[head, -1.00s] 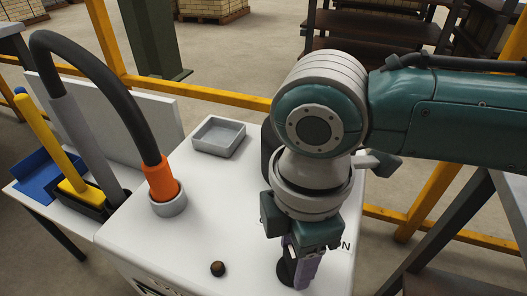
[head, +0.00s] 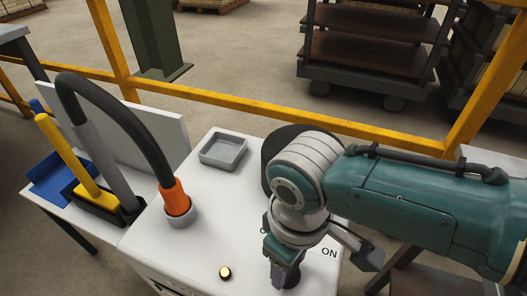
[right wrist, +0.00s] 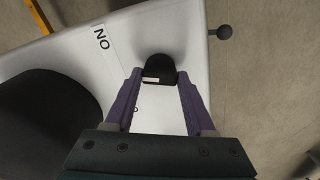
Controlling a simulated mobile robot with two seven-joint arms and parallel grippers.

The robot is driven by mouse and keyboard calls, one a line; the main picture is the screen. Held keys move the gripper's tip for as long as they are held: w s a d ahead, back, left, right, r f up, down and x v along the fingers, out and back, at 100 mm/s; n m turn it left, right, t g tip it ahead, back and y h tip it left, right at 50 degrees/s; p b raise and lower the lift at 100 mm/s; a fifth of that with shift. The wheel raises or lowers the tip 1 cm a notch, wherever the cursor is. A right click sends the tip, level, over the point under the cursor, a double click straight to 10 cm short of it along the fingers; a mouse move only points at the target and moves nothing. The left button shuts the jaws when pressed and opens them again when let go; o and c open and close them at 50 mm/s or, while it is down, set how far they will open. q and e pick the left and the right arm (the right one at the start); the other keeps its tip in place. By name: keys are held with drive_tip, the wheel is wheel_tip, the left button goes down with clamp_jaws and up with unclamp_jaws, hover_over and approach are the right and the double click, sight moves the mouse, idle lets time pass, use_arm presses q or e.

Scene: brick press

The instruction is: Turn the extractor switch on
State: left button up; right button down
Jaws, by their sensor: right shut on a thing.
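The extractor switch (right wrist: 159,68) is a black knob on the white cabinet top (head: 232,220). My right gripper (head: 283,285) reaches down onto it, and its purple fingers (right wrist: 155,92) are shut on the knob from both sides. The white bar on the knob shows in the right wrist view. An "ON" label (head: 329,253) stands beside the switch and also shows in the right wrist view (right wrist: 102,37). My left gripper is out of view.
A black hose with an orange cuff (head: 174,197) sits in a grey ring on the cabinet. A grey tray (head: 223,151) lies behind. A yellow-handled tool (head: 67,152) and blue dustpan (head: 62,178) are at left. A yellow rail (head: 340,126) runs behind.

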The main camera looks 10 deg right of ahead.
drive_tip(key=m+p, duration=0.1)
drive_tip(key=m, duration=0.4)
drive_tip(key=shift+p, duration=0.3)
idle(0.4)
drive_tip(key=shift+c, duration=1.2)
unclamp_jaws()
wheel_tip(320, 180, up, 10)
drive_tip(key=p, duration=0.5)
drive_tip(key=shift+p, duration=0.4)
